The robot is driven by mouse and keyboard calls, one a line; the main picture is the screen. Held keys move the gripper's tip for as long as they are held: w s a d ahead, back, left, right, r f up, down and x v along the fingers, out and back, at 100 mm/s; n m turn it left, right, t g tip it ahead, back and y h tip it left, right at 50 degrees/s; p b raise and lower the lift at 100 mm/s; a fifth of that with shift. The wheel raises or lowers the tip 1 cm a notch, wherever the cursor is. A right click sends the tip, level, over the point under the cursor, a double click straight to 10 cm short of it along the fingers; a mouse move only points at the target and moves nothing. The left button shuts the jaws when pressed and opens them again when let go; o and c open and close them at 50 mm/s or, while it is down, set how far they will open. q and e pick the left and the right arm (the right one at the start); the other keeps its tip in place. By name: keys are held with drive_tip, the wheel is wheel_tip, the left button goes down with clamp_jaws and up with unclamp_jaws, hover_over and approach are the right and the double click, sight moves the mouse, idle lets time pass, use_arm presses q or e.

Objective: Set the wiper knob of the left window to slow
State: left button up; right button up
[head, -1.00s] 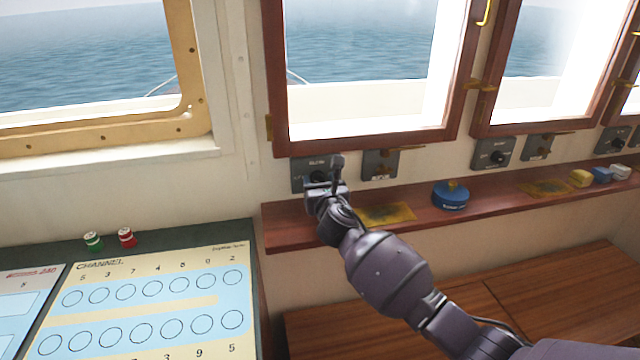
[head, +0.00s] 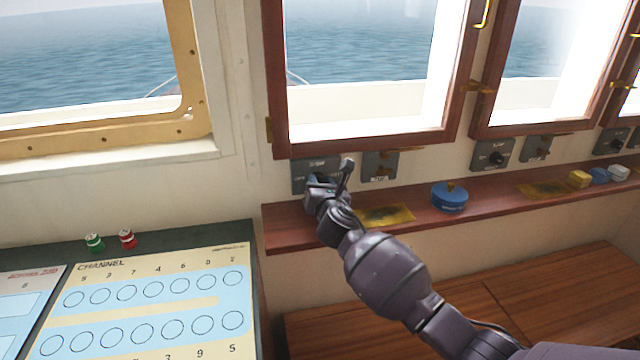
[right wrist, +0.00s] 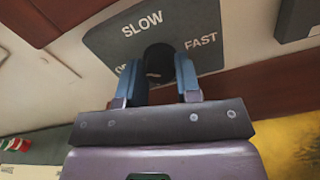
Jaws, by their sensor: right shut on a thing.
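The wiper knob (right wrist: 159,60) of the left window is black and round, on a dark grey plate (right wrist: 115,45) marked SLOW, FAST and a partly covered OFF. In the head view this plate (head: 300,165) is under the left brown-framed window, and my gripper hides most of the knob. My right gripper (head: 322,180) is at the plate, shut on the knob. In the right wrist view its two blue-grey fingers (right wrist: 160,78) stand on either side of the knob. Which mark the knob points at cannot be told. My left gripper is not in view.
A brown ledge (head: 290,232) runs below the plates, with a yellow cloth (head: 388,215) and a blue round tin (head: 449,197) on it. A second plate (head: 379,166) is just right of the knob's plate. A console (head: 180,255) stands at lower left.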

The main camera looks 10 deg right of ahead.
drive_tip(key=m, duration=0.6)
drive_tip(key=shift+f+m, duration=0.15)
drive_tip(key=shift+m, duration=0.15)
drive_tip(key=shift+d+m, duration=0.1)
drive_tip(key=shift+m, duration=2.2)
drive_tip(key=o, duration=0.9)
drive_tip(key=shift+s, duration=0.1)
drive_tip(key=s+p, duration=0.1)
drive_tip(key=s, duration=0.8)
drive_tip(key=shift+s+p, duration=0.2)
drive_tip(key=shift+p, duration=0.1)
drive_tip(key=shift+s, duration=0.6)
